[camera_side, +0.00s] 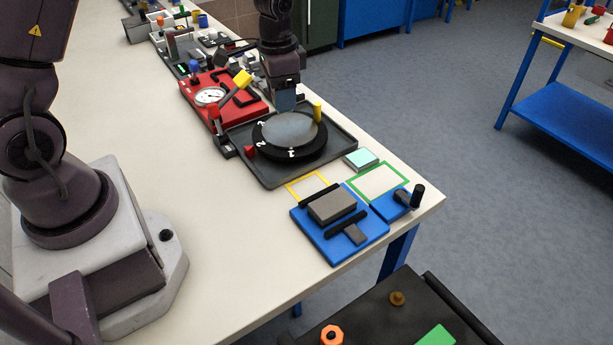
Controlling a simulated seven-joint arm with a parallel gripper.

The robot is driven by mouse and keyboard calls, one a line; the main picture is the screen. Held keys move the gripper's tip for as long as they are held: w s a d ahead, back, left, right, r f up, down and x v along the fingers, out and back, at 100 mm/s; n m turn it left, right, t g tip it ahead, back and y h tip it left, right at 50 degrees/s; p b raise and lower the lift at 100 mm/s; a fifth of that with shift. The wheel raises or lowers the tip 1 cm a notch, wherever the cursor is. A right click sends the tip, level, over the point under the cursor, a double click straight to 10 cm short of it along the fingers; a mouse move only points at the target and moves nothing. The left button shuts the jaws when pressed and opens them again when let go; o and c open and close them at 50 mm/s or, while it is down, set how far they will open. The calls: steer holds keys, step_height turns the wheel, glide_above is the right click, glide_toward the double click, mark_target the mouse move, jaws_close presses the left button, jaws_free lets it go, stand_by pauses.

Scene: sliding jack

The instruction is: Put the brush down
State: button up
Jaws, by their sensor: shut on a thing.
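My gripper (286,105) points down over the back part of the black round dial (291,153) with its grey disc and white numerals. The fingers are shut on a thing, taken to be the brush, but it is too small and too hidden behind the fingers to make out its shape. A yellow upright knob (317,110) stands just right of the gripper. I cannot tell whether the fingertips touch the disc.
The dial sits in a dark tray (268,178). A red box with a gauge (209,96) and yellow-tipped lever stands behind it on the left. A blue fixture (346,247), green-framed pad (379,181) and yellow outline (292,187) lie in front.

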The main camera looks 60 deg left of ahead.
steer(key=s+d+m, duration=0.7)
steer(key=s+m, duration=0.1)
steer(key=s, duration=0.1)
steer(key=m, duration=0.7)
glide_above(309, 187)
steer(key=f, duration=1.1)
steer(key=shift+s+f, duration=0.2)
steer(key=shift+w+f, duration=0.15)
steer(key=shift+f, duration=0.75)
steer(key=shift+w+f, duration=0.1)
steer(key=shift+f, duration=0.8)
steer(key=shift+f, duration=0.1)
steer(key=o, duration=0.9)
